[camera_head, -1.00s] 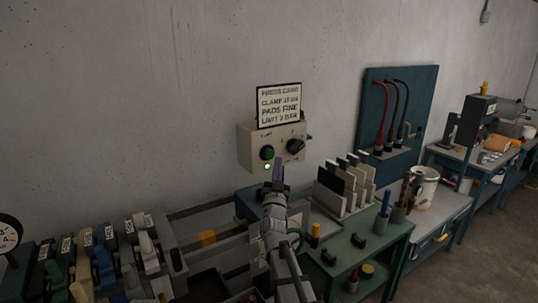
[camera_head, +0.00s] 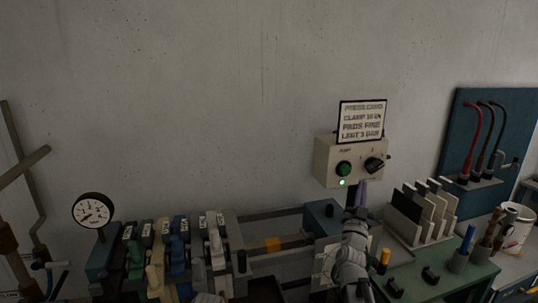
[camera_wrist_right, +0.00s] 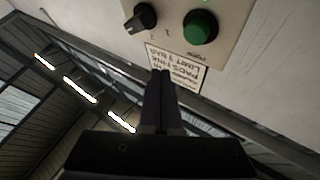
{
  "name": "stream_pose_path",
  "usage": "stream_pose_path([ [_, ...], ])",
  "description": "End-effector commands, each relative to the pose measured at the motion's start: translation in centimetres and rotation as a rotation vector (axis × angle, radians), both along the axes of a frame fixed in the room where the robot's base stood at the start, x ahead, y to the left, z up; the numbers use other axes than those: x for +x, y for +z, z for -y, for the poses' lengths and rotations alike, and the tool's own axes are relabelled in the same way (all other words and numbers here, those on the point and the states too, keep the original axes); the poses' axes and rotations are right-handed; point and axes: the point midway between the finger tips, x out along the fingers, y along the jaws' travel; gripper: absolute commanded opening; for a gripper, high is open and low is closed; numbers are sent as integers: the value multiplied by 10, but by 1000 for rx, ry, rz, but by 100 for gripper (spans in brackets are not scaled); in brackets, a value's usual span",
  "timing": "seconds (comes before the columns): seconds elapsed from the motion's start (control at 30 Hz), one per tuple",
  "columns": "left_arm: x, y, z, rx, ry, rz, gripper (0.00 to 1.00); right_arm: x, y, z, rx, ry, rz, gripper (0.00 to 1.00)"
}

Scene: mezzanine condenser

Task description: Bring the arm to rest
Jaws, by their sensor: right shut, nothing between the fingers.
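My right arm reaches up from the bottom in the head view, with its gripper (camera_head: 361,190) just below the beige control box on the wall. The gripper is shut and empty; its closed fingers (camera_wrist_right: 162,100) also show in the right wrist view. The control box (camera_head: 326,160) carries a green button (camera_head: 343,168), a lit green lamp (camera_head: 342,182) and a black knob (camera_head: 374,164). In the right wrist view the green button (camera_wrist_right: 200,27) and the knob (camera_wrist_right: 139,18) are apart from the fingers. My left gripper is not in view.
A sign (camera_head: 361,121) stands above the box. Several coloured levers (camera_head: 178,258) and a round gauge (camera_head: 93,210) are at the lower left. A rack of upright plates (camera_head: 425,212) and a green bench (camera_head: 440,277) are to the right. The upper wall is bare.

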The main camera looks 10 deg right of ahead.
Motion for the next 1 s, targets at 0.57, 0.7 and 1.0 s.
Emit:
stream_pose_path([
  [0.57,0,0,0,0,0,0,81,14,-210,-185,175,499,-1000,0],
  [0.7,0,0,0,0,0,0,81,-35,-264,-221,225,554,-1314,0],
  [1.0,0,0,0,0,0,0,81,-151,-319,-253,310,529,-1857,0],
])
